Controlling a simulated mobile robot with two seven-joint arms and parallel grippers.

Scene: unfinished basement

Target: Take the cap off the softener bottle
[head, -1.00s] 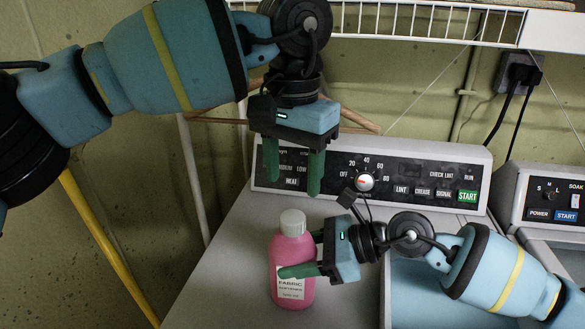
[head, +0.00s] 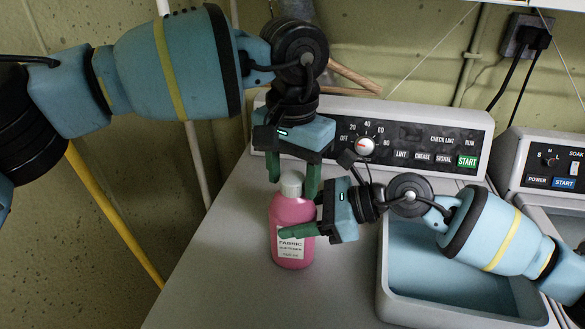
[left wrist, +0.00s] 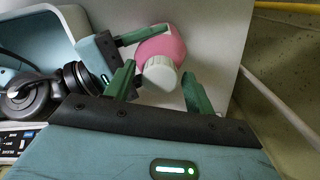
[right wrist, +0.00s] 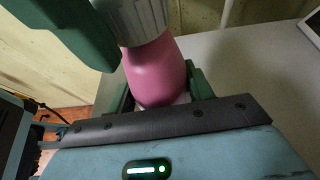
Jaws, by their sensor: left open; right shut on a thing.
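The pink softener bottle (head: 291,228) stands upright on the grey machine top, with its white ribbed cap (head: 291,184) on. My right gripper (head: 300,231) is shut around the bottle's body; in the right wrist view its fingers flank the pink body (right wrist: 158,72). My left gripper (head: 293,186) points down from above, open, with one finger on each side of the cap. In the left wrist view the cap (left wrist: 161,75) sits between the two green fingertips (left wrist: 156,88), with a gap visible on the right. The bottle's label is partly covered by a right finger.
A control panel (head: 370,140) with a dial runs along the back of the machine top. A blue basin (head: 450,275) lies to the right, under my right arm. A second panel (head: 552,172) is at far right. The machine top (head: 215,270) left of the bottle is clear.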

